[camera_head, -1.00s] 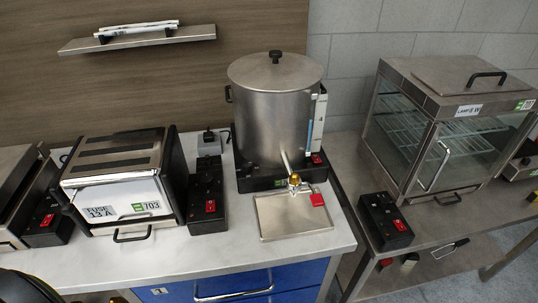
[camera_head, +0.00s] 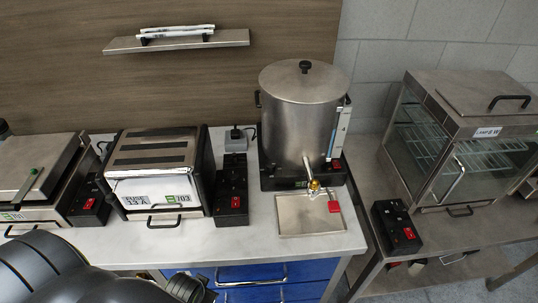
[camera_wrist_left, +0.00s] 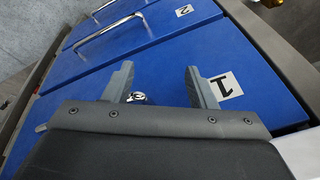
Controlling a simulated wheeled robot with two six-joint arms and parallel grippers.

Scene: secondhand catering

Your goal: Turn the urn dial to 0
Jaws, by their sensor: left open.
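The urn (camera_head: 303,112) is a tall steel cylinder with a black lidded knob, standing on a black base (camera_head: 279,179) at the back right of the counter. Its tap (camera_head: 314,184) hangs over a steel drip tray (camera_head: 309,217). A red switch (camera_head: 335,166) shows on the right of the base; I cannot make out the dial. My left gripper (camera_wrist_left: 162,83) is open and empty in front of the blue drawers (camera_wrist_left: 150,55), well below and left of the urn. In the head view my left arm fills the lower left. My right gripper is not in view.
A toaster-like unit (camera_head: 155,170) and black switch boxes (camera_head: 232,190) stand left of the urn. A glass warming cabinet (camera_head: 465,140) and another switch box (camera_head: 397,226) are on the right-hand table. The counter front (camera_head: 255,246) is clear.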

